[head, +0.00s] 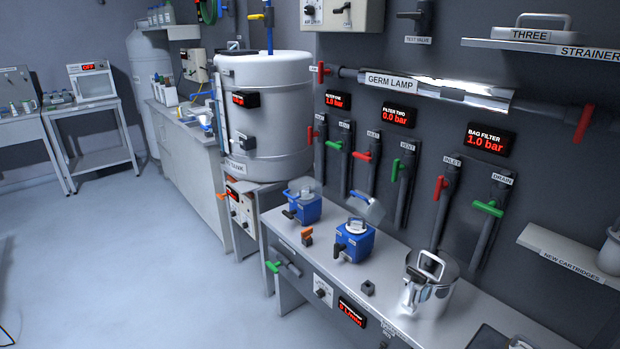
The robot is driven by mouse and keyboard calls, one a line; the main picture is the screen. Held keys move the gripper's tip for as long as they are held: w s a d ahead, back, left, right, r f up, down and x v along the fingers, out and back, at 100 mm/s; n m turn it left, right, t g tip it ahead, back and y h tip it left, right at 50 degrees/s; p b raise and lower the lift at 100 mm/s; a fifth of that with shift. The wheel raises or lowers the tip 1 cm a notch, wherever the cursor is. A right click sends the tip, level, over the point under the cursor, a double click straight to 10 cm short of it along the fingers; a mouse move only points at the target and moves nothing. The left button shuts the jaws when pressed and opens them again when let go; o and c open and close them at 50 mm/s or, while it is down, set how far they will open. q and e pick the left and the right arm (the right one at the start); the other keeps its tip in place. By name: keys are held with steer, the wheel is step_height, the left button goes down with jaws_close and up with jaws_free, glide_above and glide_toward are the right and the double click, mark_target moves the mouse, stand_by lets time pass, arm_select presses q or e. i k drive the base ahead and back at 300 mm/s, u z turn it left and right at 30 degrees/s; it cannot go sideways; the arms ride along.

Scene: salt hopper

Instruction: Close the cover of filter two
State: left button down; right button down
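A blue filter housing (353,244) stands on the bench in the middle, below the panel display marked FILTER TWO (397,115), which reads 0.0 bar. Its grey cover (367,207) stands tilted up at the back right of the housing, open. A pale round part shows in the top of the housing. A black knob sits on the front of the housing. Neither of my grippers is in view.
A steel bag filter pot (428,283) with a handled lid stands right of the blue housings. A small orange-topped item (307,236) is on the bench (385,272). Red and green valve handles (487,208) stick out from the wall pipes behind. The floor (130,270) at left is clear.

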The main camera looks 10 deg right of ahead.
mark_target(365, 205)
steer(key=u, duration=0.35)
steer(key=i, duration=0.9)
steer(key=z, duration=0.2)
